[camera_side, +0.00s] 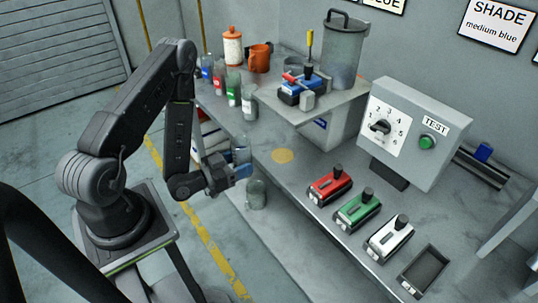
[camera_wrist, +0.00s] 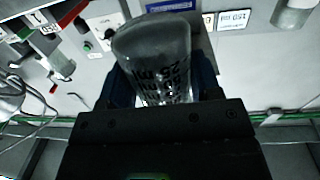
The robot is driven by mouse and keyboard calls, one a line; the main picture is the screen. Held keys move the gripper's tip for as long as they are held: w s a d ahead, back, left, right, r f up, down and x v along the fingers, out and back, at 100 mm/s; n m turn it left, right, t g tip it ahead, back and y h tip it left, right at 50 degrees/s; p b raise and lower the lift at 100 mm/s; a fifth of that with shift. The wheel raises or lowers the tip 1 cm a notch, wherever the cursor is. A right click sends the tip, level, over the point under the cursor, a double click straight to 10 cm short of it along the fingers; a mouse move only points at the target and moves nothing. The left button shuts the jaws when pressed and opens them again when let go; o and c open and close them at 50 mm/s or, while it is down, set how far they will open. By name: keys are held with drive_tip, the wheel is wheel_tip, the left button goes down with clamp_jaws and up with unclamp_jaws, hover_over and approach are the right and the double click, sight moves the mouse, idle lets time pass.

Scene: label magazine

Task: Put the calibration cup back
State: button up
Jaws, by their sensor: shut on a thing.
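A clear calibration cup with dark printed markings (camera_wrist: 160,65) sits between the dark blue fingers of my gripper (camera_wrist: 162,85) in the wrist view. A round yellow spot (camera_side: 283,156) lies on the bench right of the gripper.
Several small bottles (camera_side: 231,88) and an orange mug (camera_side: 260,58) stand at the back left. A raised stand (camera_side: 325,104) carries a large lidded container (camera_side: 344,50). A test box (camera_side: 412,133) and red, green and white units (camera_side: 388,240) with a dark tray (camera_side: 424,270) fill the right.

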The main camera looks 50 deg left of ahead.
drive_tip(key=w+d+r+y, duration=0.1)
drive_tip(key=w+d+r, duration=0.3)
drive_tip(key=w+d, duration=0.15)
drive_tip(key=shift+n, duration=0.3)
drive_tip(key=s+a+f, duration=0.3)
drive_tip(key=a, duration=0.1)
drive_tip(key=shift+a, duration=0.1)
drive_tip(key=s+a+f+h, duration=0.1)
drive_tip(key=s+a, duration=0.1)
drive_tip(key=s, duration=0.4)
drive_tip(key=shift+a+f+m, duration=0.4)
drive_tip(key=w, duration=0.6)
drive_tip(key=w+d, duration=0.1)
drive_tip(key=w, duration=1.1)
drive_tip(key=shift+d+f, duration=0.1)
drive_tip(key=shift+d, duration=0.1)
